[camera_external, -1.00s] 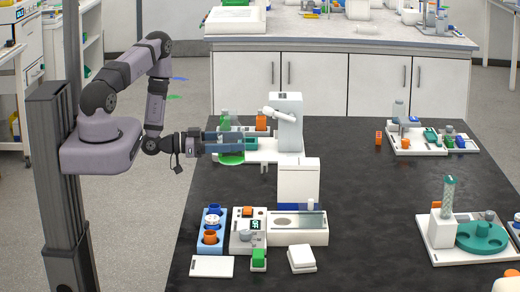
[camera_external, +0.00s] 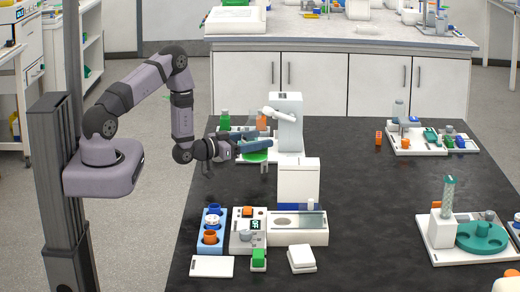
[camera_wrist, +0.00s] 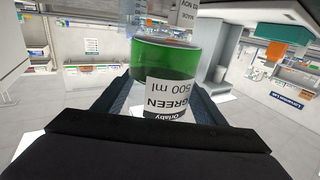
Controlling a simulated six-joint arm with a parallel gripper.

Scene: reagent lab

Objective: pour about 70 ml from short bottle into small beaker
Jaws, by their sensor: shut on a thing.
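My gripper (camera_external: 255,147) is shut on a bottle with green contents (camera_wrist: 165,58), which I take as the short bottle. In the wrist view its white label reads "GREEN 500 ml" upside down, and the bottle sits between the dark jaws. In the external view a green part of it (camera_external: 256,156) shows just below the jaws, in front of the white station. I cannot tell its exact tilt. In the wrist view a clear vessel with marks (camera_wrist: 112,42) is partly hidden behind the bottle. I cannot tell whether it is the small beaker.
A tall white device (camera_external: 287,125) stands just right of the gripper. A green container (camera_external: 224,117) and an orange one (camera_external: 261,122) stand behind. A white box (camera_external: 298,181) is nearer. A blue rack (camera_external: 211,231) stands front left. The middle right of the black table is clear.

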